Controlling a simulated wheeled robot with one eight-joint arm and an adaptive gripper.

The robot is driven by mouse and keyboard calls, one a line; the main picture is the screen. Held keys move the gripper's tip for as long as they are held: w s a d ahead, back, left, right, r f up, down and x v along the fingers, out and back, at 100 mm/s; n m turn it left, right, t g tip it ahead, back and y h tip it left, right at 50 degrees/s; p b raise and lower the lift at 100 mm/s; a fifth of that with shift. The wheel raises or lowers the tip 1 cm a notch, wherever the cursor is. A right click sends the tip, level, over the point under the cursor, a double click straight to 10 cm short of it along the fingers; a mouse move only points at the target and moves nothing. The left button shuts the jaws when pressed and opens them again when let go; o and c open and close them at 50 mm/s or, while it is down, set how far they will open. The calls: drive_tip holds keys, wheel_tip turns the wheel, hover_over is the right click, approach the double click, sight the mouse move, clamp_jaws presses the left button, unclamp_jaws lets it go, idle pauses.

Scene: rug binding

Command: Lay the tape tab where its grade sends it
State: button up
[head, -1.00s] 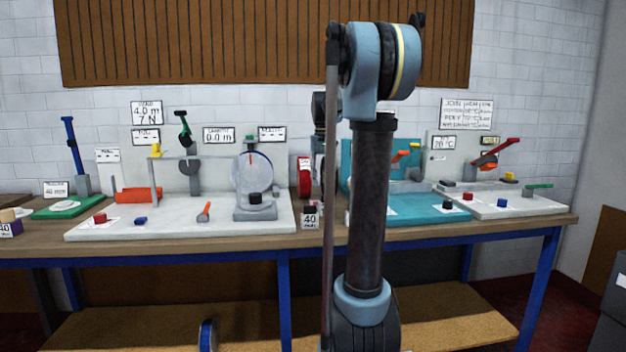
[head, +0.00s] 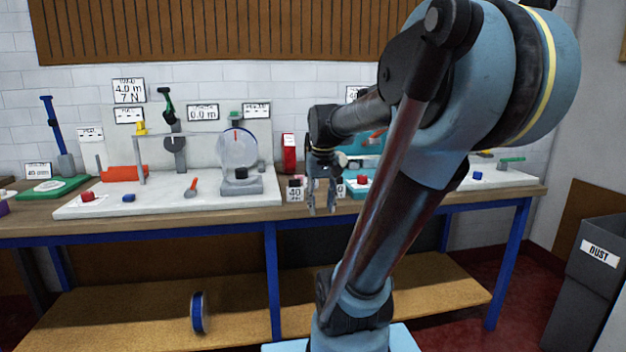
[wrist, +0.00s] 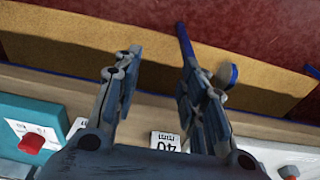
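My gripper (head: 321,205) hangs over the front edge of the workbench (head: 400,208), fingers pointing down. In the wrist view my gripper (wrist: 160,62) has its two fingers apart, with nothing visible between them. I cannot make out a tape tab in either view. A small block marked 40 mm (head: 295,192) stands at the bench front just left of my gripper; its label also shows in the wrist view (wrist: 164,142). A grey bin marked DUST (head: 597,262) stands at the far right.
A green board (head: 30,192) is farther left. A blue roll (head: 199,312) is on the lower shelf (head: 110,320). My arm hides much of the right side.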

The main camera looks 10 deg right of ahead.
drive_tip(key=shift+t, duration=0.5)
drive_tip(key=s+f, duration=0.6)
drive_tip(key=f, duration=0.1)
drive_tip(key=s+f, duration=0.7)
drive_tip(key=shift+a, duration=0.2)
drive_tip(key=shift+c, duration=0.6)
drive_tip(key=shift+s+f, duration=0.15)
drive_tip(key=shift+f, duration=0.05)
